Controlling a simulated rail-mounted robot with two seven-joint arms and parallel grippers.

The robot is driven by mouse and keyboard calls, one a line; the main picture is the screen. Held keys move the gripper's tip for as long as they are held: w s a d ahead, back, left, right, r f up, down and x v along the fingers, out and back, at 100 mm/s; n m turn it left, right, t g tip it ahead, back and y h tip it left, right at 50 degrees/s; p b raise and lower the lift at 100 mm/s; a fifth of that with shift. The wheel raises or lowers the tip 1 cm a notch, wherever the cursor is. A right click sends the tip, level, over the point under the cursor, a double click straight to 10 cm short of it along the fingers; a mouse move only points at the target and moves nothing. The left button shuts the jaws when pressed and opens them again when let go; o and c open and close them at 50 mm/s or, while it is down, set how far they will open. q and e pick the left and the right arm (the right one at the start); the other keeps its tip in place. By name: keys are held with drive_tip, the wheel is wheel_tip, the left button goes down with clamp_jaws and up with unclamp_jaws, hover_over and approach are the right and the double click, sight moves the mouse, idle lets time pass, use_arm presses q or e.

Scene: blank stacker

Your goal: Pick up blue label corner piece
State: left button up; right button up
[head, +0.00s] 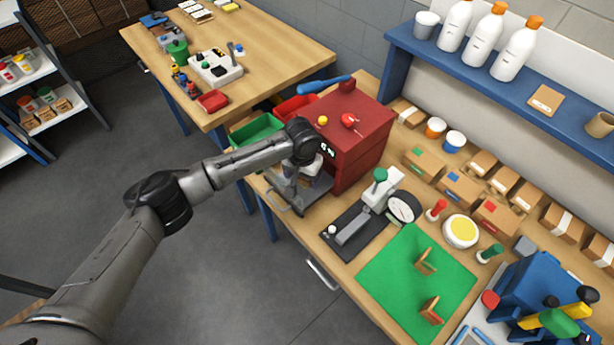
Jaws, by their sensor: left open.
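My left arm reaches in from the left, and my left gripper (292,190) points down beside the left face of the red cabinet. It is open. Its fingertips are small and partly blurred against the grey and metal things there, so I cannot tell what lies between them. A cardboard box with a blue label (461,188) stands on the workbench at right, in a row of similar boxes, well away from the gripper. Two small wooden corner pieces stand on the green mat, one farther back (425,262) and one nearer (431,310). No blue label is discernible on them. My right gripper is not in view.
The red cabinet (357,150) stands close to my left gripper. A black-based press (362,222) with a dial is right of it. The green mat (390,275) is mostly bare. A blue shelf (480,75) with white bottles overhangs the bench. Green (257,130) and red bins lie behind.

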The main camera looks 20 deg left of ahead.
use_arm(q)
drive_tip(key=shift+f, duration=0.45)
drive_tip(key=shift+c, duration=0.3)
drive_tip(key=c, duration=1)
